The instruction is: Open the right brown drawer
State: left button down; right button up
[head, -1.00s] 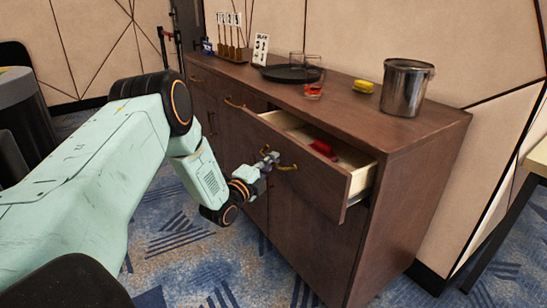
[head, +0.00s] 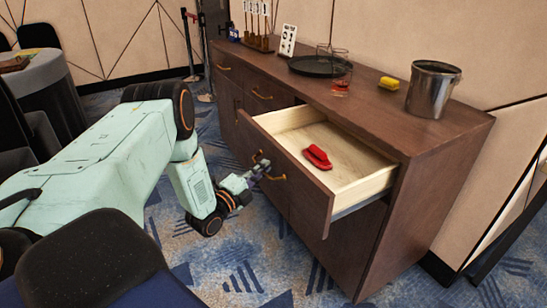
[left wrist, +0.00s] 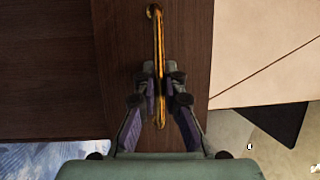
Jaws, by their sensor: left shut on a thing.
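The right brown drawer (head: 290,171) of the cabinet is pulled well out, its pale inside showing. A red object (head: 317,157) lies inside it. My left gripper (head: 262,168) is at the drawer front, shut on the brass handle (head: 277,178). In the left wrist view the gripper (left wrist: 160,90) has its fingers on either side of the handle (left wrist: 157,45), which runs up between them. My right gripper is not in view.
On the cabinet top (head: 385,113) stand a metal bucket (head: 433,90), a yellow item (head: 388,83), a dark tray (head: 315,67) and glasses. A dark chair (head: 85,255) is at the lower left.

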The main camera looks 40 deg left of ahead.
pick_arm(q)
jog(key=shift+s+a+p, duration=0.35)
jog(key=shift+s+p, duration=0.05)
jog(key=shift+s, duration=0.45)
jog(key=shift+s+a+p, duration=0.35)
jog(key=shift+s, duration=0.45)
jog(key=c, duration=1.4)
grip_release()
jog(key=shift+s, duration=0.1)
jog(key=s, duration=0.8)
jog(key=s+f, duration=0.1)
jog(key=s, duration=0.2)
jog(key=shift+s, duration=0.4)
jog(key=shift+f, duration=0.1)
